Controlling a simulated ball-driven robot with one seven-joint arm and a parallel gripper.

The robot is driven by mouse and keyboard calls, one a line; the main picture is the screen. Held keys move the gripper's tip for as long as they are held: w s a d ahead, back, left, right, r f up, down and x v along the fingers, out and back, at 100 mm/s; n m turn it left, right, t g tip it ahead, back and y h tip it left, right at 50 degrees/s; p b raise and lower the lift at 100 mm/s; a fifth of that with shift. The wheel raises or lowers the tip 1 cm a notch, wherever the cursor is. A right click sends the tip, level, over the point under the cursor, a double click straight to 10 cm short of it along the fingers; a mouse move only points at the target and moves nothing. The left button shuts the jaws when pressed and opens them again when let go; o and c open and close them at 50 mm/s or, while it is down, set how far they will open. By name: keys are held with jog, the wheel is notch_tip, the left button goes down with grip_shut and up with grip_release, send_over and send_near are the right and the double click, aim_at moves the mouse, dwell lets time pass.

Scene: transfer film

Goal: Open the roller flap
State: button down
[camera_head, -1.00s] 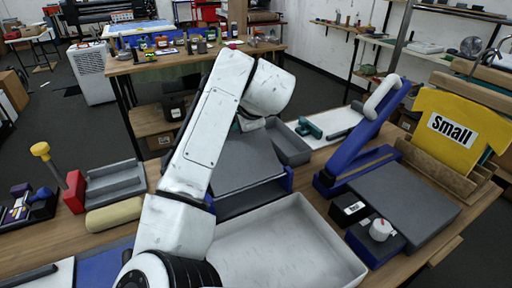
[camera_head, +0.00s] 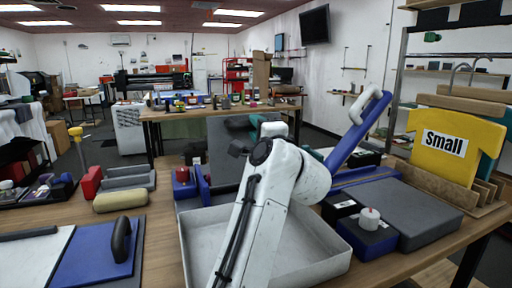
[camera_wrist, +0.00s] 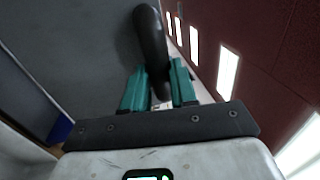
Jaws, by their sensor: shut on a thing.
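The roller flap is a flat grey panel (camera_head: 222,150) standing steeply raised above its blue base, behind the white tray, in the head view. It also fills the left of the wrist view (camera_wrist: 75,65). A black curved handle (camera_wrist: 150,35) stands out from it. My gripper (camera_wrist: 158,80) has its teal fingers closed on the handle, one on each side. In the head view my white arm crosses in front of the panel's right part and largely hides the gripper.
A white tray (camera_head: 325,268) lies in front. A blue-and-grey press with a raised lever (camera_head: 355,135) stands to the right, beside a yellow "Small" shirt (camera_head: 455,150). A blue board with a black handle (camera_head: 100,250) lies left. A beige roll (camera_head: 120,200) lies behind it.

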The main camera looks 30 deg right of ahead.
jog(key=shift+s+a+f+t+b, duration=0.15)
jog(key=shift+s+f+t+b, duration=0.3)
jog(key=shift+s+b, duration=0.3)
jog(key=shift+s+a+f+t+b, duration=0.25)
jog(key=shift+s+f+b, duration=0.25)
jog(key=shift+s+b, duration=0.3)
jog(key=shift+s+a+f+t+b, duration=0.1)
jog(key=shift+s+f+t+b, duration=0.4)
jog(key=shift+s, duration=0.35)
jog(key=shift+f, duration=0.1)
jog(key=c, duration=0.9)
grip_release()
jog(key=shift+h, duration=0.4)
jog(key=v, duration=1)
jog(key=shift+s+b, duration=0.35)
jog(key=shift+s, duration=0.05)
